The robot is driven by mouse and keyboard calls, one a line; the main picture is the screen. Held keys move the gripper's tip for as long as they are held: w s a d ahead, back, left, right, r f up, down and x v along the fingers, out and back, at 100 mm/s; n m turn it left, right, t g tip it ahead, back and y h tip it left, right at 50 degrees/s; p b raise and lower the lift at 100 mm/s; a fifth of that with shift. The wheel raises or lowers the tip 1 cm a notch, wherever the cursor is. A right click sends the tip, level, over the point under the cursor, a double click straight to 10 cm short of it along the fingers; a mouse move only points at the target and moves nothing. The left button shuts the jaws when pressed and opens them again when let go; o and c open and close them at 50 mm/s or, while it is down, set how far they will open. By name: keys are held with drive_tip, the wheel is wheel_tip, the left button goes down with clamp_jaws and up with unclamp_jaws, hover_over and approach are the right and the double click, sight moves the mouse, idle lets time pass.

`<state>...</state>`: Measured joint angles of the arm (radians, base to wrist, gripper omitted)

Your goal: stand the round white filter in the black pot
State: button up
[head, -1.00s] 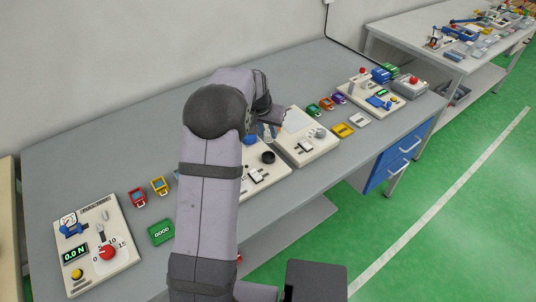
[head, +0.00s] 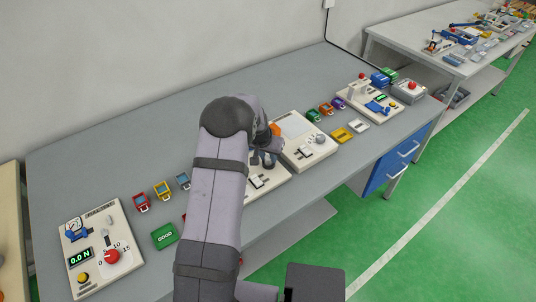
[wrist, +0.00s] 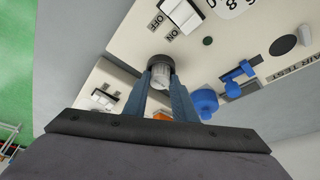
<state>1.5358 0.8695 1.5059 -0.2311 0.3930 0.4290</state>
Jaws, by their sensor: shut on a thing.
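The round white filter (wrist: 160,80) is between the fingertips of my gripper (wrist: 163,76) in the wrist view, and the gripper is shut on it. The black pot (wrist: 160,61) shows as a dark rim at the far end of the filter, in line with it. I cannot tell whether the filter is inside the pot or just above it. In the head view my gripper (head: 268,158) is low over the middle cream panel, and my arm hides part of that panel. The filter and pot cannot be made out there.
In the wrist view, blue fittings (wrist: 205,101) stand close right of my fingers, and a white switch (wrist: 181,14) lies beyond. Another cream panel (head: 318,152) is to the right in the head view. Small coloured frames (head: 162,190) and a green GOOD block (head: 165,236) lie to the left.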

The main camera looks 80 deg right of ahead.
drive_tip(key=shift+f+b, duration=0.3)
drive_tip(key=shift+b, duration=0.05)
drive_tip(key=shift+a+f+b, duration=0.3)
drive_tip(key=shift+f+b, duration=0.05)
drive_tip(key=o, duration=1)
drive_tip(key=shift+a+f, duration=0.1)
drive_tip(key=shift+a, duration=0.05)
drive_tip(key=shift+d+r+p, duration=0.2)
drive_tip(key=shift+r+p, duration=0.5)
drive_tip(key=shift+p, duration=0.2)
drive_tip(key=shift+r+b, duration=0.2)
drive_tip(key=shift+b, duration=0.35)
drive_tip(key=b+v, duration=0.2)
drive_tip(key=v, duration=0.9)
drive_tip(key=shift+w+r+b, duration=0.1)
drive_tip(key=shift+r+b, duration=0.2)
